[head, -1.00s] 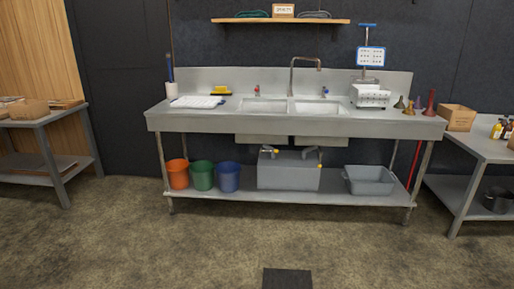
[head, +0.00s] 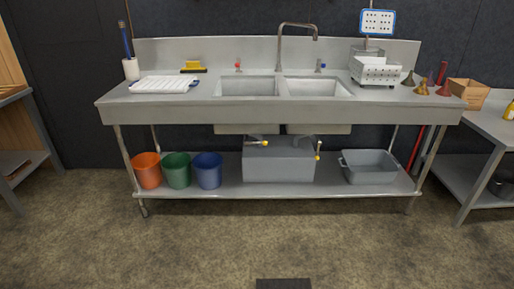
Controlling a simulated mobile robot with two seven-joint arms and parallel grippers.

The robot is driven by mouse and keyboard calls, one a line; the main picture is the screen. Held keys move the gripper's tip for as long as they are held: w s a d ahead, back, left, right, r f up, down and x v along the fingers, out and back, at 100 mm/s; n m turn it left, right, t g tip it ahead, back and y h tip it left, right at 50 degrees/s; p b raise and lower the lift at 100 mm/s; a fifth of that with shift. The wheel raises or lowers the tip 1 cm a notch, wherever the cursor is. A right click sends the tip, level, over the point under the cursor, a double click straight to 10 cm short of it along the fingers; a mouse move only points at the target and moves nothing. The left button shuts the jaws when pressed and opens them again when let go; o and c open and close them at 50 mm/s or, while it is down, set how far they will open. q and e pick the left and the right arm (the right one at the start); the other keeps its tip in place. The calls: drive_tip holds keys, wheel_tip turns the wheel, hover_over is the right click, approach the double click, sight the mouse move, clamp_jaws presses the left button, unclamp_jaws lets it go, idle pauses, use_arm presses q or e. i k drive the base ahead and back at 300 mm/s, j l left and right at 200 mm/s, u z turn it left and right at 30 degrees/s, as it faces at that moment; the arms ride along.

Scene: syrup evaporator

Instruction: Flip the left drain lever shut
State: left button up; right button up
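A steel sink unit (head: 280,112) with two basins stands ahead of me in the head view. Under the basins, above a grey box (head: 278,166) on the lower shelf, are two small drain levers with yellow ends. The left drain lever (head: 260,143) lies roughly level, its yellow end toward the right. The right drain lever (head: 318,150) hangs roughly upright, its yellow end low. Both are small at this distance. Neither of my grippers shows.
Orange (head: 147,170), green (head: 177,170) and blue (head: 208,170) buckets stand on the lower shelf (head: 230,190), left of the box. A grey tub (head: 368,167) stands to its right. Another table (head: 487,140) is at the right.

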sight(246, 142)
drive_tip(key=i+j, duration=0.3)
drive_tip(key=i, duration=0.25)
drive_tip(key=i+j, duration=0.35)
drive_tip(key=i, duration=0.2)
drive_tip(key=i+j+z, duration=0.1)
drive_tip(key=i+j, duration=0.2)
drive_tip(key=i, duration=0.25)
drive_tip(key=i+j, duration=0.35)
drive_tip(key=i, duration=0.2)
drive_tip(key=i+j, duration=0.4)
drive_tip(key=i, duration=0.15)
